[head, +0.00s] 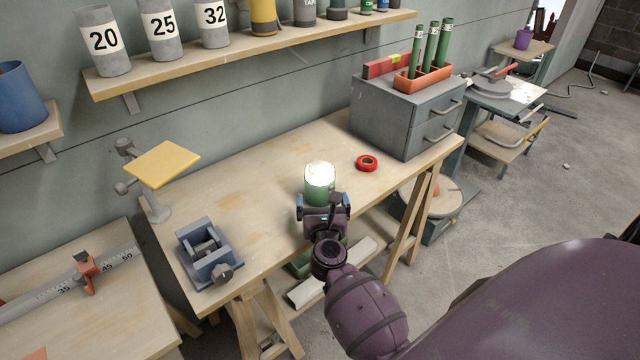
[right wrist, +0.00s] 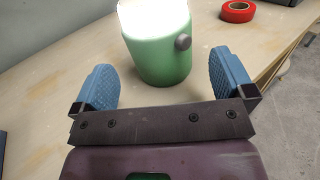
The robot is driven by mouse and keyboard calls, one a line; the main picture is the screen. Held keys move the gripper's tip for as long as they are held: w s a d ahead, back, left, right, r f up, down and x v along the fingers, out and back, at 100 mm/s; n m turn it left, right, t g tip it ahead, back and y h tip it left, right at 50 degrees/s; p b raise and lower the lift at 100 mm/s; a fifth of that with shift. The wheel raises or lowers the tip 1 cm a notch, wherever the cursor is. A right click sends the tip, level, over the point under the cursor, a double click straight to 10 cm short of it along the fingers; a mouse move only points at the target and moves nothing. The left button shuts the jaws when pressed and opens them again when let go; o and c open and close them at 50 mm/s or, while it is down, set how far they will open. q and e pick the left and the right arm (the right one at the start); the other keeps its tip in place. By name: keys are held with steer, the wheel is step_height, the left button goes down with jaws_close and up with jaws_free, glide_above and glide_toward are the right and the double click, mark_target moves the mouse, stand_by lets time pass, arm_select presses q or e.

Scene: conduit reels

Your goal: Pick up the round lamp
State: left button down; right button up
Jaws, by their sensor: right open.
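The round lamp (head: 319,186) is a green cylinder with a bright glowing top, standing upright on the wooden workbench (head: 260,165) near its front edge. In the right wrist view the lamp (right wrist: 160,52) shows a grey knob on its right side. My right gripper (head: 324,200) is open, its blue fingers spread, at the near side of the lamp. In the right wrist view the lamp is just beyond the gap between the fingertips (right wrist: 160,75), and nothing is held. My left gripper is not in view.
A red tape roll (head: 367,163) lies right of the lamp. A grey drawer cabinet (head: 400,118) stands at the bench's right end. A blue-grey vise (head: 207,255) and a yellow-topped stand (head: 162,164) are on the left.

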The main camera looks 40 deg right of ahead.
mark_target(321, 194)
steer(key=shift+x, duration=2.85)
steer(key=c, duration=0.9)
